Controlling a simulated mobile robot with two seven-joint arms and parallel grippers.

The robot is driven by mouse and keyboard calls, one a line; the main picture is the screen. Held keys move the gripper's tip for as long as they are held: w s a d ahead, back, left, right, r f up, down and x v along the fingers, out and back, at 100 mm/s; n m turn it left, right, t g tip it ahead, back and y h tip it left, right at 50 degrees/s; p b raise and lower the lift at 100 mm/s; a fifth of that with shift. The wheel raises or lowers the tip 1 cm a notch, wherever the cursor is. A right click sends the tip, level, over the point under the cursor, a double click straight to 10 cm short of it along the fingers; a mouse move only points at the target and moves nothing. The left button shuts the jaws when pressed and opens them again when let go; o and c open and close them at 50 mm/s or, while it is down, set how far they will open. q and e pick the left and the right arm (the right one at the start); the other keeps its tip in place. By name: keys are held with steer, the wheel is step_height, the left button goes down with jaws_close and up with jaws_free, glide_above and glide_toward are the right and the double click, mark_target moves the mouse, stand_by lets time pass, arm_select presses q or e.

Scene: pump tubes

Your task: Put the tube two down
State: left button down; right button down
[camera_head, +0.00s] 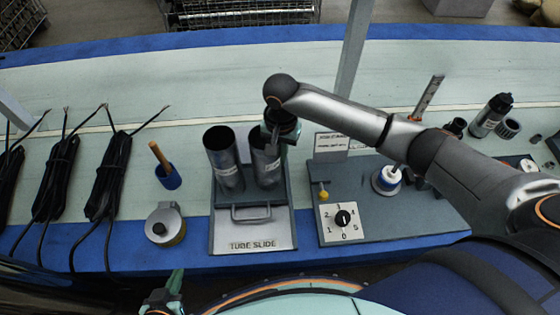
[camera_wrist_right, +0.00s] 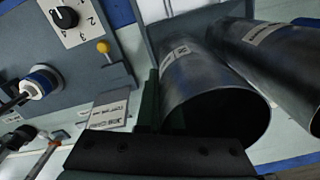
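Two dark metal tubes stand side by side in the slide tray (camera_head: 253,236) marked "TUBE SLIDE". The left tube (camera_head: 224,160) has an open top and a white label. The right tube (camera_head: 266,168) stands beside it, its top partly hidden by my right gripper (camera_head: 282,130). In the right wrist view, the right tube (camera_wrist_right: 205,80) is close by, with a dark finger across part of its mouth; the left tube (camera_wrist_right: 272,48) is beyond it. I cannot tell whether the fingers grip the rim. My left gripper (camera_head: 168,293) is low at the bottom edge, away from the tubes.
A dial panel (camera_head: 346,219) with a yellow knob (camera_head: 323,195) stands right of the tray. A blue holder with a wooden handle (camera_head: 168,176) and a round tin (camera_head: 165,225) are on the left. Black cable bundles (camera_head: 108,177) lie farther left.

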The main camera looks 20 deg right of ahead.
steer(key=f, duration=0.3)
steer(key=shift+w+f+b, duration=0.25)
steer(key=shift+b, duration=0.05)
steer(key=shift+f, duration=0.1)
steer(key=c, duration=1.1)
jaws_free()
steer(key=shift+o, duration=0.2)
step_height(320, 180, up, 12)
steer(key=p, duration=0.1)
steer(key=shift+p, duration=0.3)
